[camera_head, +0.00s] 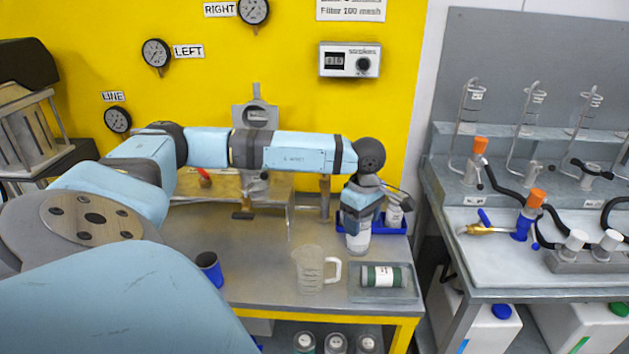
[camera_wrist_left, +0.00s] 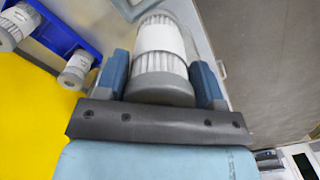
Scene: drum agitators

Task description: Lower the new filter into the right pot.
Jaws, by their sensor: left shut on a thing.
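My left gripper (camera_head: 360,222) hangs down at the back right of the bench and is shut on a white pleated filter (camera_head: 358,243) with grey end caps. In the left wrist view, the filter (camera_wrist_left: 160,48) sits between the two blue fingers of the gripper (camera_wrist_left: 163,82), with a white label band around it. I cannot make out the right pot; my left arm crosses in front of the fittings at the back of the bench and hides part of them. My right gripper is not in view.
A blue bin (camera_head: 377,229) with more filters stands behind the gripper. A clear jug (camera_head: 309,270) and a tray (camera_head: 362,296) holding a green-ended cartridge (camera_head: 384,276) stand in front. A side bench (camera_head: 467,253) lies right.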

